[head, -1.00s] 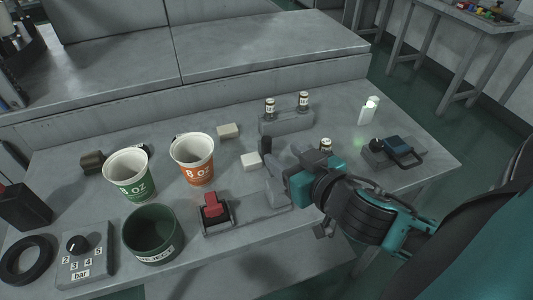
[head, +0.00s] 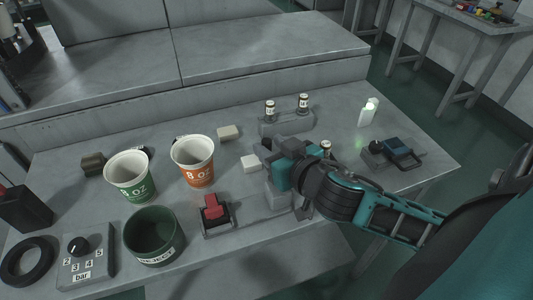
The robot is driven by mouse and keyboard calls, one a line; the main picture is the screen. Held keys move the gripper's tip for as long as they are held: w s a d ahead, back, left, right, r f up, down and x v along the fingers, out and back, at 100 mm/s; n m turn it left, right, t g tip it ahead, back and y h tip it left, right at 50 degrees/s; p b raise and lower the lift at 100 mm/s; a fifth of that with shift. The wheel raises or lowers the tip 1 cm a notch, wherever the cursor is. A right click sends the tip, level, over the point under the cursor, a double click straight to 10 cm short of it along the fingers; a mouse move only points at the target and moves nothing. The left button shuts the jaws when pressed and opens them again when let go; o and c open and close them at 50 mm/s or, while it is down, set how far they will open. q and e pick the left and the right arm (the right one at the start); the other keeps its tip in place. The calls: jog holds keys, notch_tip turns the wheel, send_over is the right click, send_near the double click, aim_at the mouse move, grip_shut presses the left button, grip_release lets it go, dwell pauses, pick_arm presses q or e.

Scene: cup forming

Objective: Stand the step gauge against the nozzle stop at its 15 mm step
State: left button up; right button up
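My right gripper (head: 266,152) reaches in from the right, above the right end of a low grey fixture (head: 245,222) with a red clamp or lever (head: 212,206) at its left end. A pale grey block (head: 279,201) stands at that right end, just below the gripper and partly hidden by it. I cannot tell whether this block is the nozzle stop or the step gauge. The fingers are dark and small, and whether they are open or hold something is unclear. My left gripper is not in view.
A green cup (head: 131,178), an orange cup (head: 195,165) and a dark green reject bin (head: 152,236) stand left of the fixture. The table's front edge is close.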

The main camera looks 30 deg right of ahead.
grip_shut()
jog(key=shift+r, duration=0.15)
dwell(0.4)
